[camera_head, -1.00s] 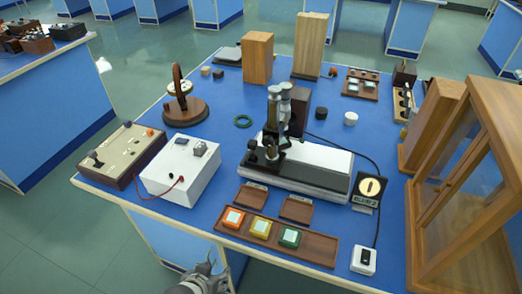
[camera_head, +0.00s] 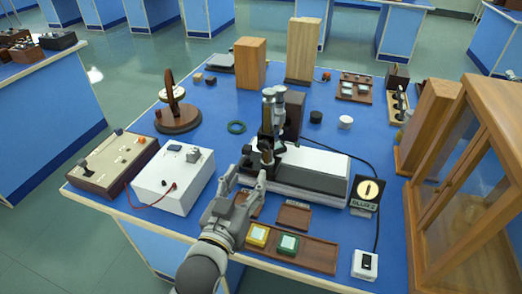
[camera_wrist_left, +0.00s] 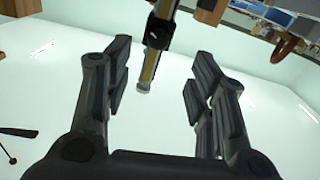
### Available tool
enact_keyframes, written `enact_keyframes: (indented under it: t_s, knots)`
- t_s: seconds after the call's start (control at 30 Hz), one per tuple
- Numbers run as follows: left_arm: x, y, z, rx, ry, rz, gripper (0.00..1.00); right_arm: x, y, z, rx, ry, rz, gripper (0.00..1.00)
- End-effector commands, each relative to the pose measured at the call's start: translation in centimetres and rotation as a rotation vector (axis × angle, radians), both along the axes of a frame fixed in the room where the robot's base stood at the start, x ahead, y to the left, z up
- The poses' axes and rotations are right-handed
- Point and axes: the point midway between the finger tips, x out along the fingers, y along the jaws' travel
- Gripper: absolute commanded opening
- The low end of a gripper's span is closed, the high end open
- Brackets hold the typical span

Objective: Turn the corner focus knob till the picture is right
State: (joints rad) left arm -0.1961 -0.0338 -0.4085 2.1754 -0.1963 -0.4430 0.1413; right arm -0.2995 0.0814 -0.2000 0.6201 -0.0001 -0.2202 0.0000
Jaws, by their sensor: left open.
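The microscope (camera_head: 275,118) stands upright on a pale block with a dark front, in the middle of the blue bench. Small dark knobs (camera_head: 267,156) sit at its lower front left; I cannot tell which is the corner focus knob. My left gripper (camera_head: 256,173) is open just in front of these knobs and partly hides that corner; I cannot tell whether it touches. In the left wrist view its fingers (camera_wrist_left: 161,78) are spread and empty, with a brass and black rod (camera_wrist_left: 151,60) showing between them. A dial sign (camera_head: 367,195) seems to read "BLUR 2".
A wooden tray (camera_head: 308,255) with coloured blocks lies under and right of my left arm. A white box (camera_head: 170,181) with a red lead is at left. A wood-framed glass cabinet (camera_head: 470,190) fills the right. A white switch (camera_head: 364,265) sits at front right.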

Motion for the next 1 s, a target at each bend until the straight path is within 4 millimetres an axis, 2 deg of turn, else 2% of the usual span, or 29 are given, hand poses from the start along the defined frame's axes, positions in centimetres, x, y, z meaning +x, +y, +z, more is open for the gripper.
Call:
enact_keyframes:
  t_s: [0.17,0.63,0.8,1.0]
  knots:
    - [1.2,-0.5,0.4,-0.003,-0.011,-0.002,0.51,0.0,0.0,0.2,0.0,0.001,0.0,0.3]
    - [8.3,-2.8,0.3,-0.003,-0.009,-0.002,0.51,-0.1,0.0,1.1,0.001,0.001,0.0,0.3]
    - [9.7,-3.2,0.2,-0.001,-0.007,-0.003,0.51,-0.1,0.1,1.2,0.001,0.001,-0.001,0.3]
    - [10.2,-3.4,0.2,-0.002,-0.008,-0.002,0.51,-0.1,0.2,1.3,0.002,0.001,-0.001,0.3]
